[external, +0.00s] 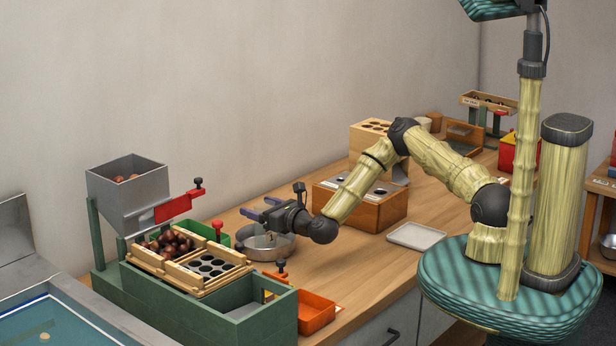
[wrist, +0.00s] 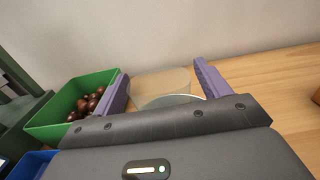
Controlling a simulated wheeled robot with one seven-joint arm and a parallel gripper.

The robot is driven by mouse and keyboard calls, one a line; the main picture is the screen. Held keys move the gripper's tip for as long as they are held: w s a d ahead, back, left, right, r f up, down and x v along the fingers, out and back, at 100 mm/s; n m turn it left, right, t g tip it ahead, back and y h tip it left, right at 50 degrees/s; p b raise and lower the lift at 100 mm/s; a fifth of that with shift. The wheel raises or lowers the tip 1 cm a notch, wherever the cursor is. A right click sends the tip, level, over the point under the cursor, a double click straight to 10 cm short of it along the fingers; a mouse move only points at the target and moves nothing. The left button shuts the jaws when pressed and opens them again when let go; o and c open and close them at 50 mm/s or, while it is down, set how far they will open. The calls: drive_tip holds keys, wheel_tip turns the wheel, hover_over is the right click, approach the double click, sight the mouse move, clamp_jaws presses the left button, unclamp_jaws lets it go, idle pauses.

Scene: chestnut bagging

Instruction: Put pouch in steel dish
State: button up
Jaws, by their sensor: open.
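The steel dish (external: 278,252), a round grey bowl, stands on the wooden counter beside the green bin. My gripper (external: 259,207) is open, with its two purple-blue fingers above the dish and pointing to the left. A small pale and dark shape shows inside the dish; I cannot tell whether it is the pouch. In the wrist view my gripper (wrist: 161,72) has its fingers apart. A pale, rounded, see-through-looking shape with a light curved edge lies between and beyond them; I cannot tell whether it is the pouch or part of the dish.
A green bin (wrist: 60,126) with chestnuts lies left of my gripper. A green stand with a wooden chestnut tray (external: 200,290), a grey hopper (external: 128,198) and an orange bin (external: 316,312) stand nearby. A wooden box (external: 360,208) and white tray (external: 416,236) are to the right.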

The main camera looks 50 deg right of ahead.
drive_tip(key=s, duration=0.9)
drive_tip(key=shift+s, duration=0.2)
drive_tip(key=shift+p, duration=0.3)
drive_tip(key=s+a+r+n+g+y+p, duration=0.2)
drive_tip(key=s+n+g+y+p, duration=0.15)
drive_tip(key=n, duration=0.75)
drive_tip(key=s+a+r+n+g+y+p, duration=0.25)
drive_tip(key=n+g, duration=0.25)
drive_tip(key=n, duration=0.6)
drive_tip(key=s+d+r+n+g+h+p, duration=0.2)
drive_tip(key=s+d+r+n, duration=0.3)
drive_tip(key=s, duration=0.5)
drive_tip(key=s+d+r+n+g+h+p, duration=0.3)
drive_tip(key=s+r+n, duration=0.6)
drive_tip(key=r, duration=0.3)
drive_tip(key=shift+s+d+r+g+h, duration=0.25)
drive_tip(key=shift+s+d+g+h, duration=0.3)
drive_tip(key=shift+d+g, duration=0.55)
